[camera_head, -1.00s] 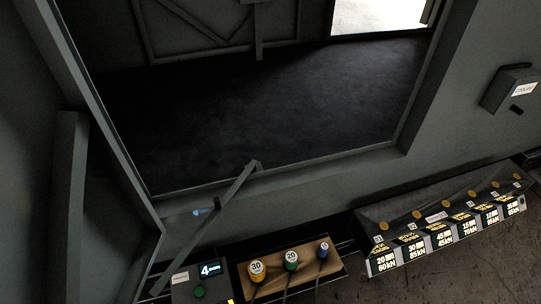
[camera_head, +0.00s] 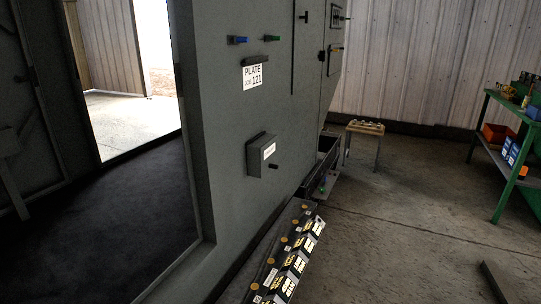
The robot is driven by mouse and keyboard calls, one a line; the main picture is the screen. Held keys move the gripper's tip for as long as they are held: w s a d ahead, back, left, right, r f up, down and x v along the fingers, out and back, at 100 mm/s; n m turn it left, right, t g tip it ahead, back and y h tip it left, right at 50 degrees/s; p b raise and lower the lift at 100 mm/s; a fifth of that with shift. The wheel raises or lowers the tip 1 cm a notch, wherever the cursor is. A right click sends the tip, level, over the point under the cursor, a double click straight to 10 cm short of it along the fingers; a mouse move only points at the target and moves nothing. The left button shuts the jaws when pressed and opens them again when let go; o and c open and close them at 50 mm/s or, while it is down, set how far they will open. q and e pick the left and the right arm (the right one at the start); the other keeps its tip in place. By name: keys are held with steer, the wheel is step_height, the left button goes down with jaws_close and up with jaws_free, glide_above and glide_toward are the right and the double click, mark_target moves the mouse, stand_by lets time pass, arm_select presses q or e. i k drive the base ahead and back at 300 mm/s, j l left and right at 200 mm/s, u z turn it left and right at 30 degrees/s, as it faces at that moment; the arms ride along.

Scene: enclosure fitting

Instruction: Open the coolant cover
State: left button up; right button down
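The coolant cover (camera_head: 261,154) is a small grey box with a white label, mounted on the grey enclosure wall near the middle of the view. A dark knob (camera_head: 273,166) sticks out at its lower right. The label is too small to read now. The cover looks shut against the wall. Neither of my grippers is in view.
Below the cover, a sloped rack (camera_head: 290,258) with labelled slots runs along the wall's foot. A plate sign (camera_head: 252,77) hangs above. A small table (camera_head: 364,130) stands behind, and a green shelf (camera_head: 507,150) at right. The concrete floor (camera_head: 390,225) between is mostly clear.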

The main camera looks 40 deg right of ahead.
mark_target(261, 151)
steer(key=z, duration=1.2)
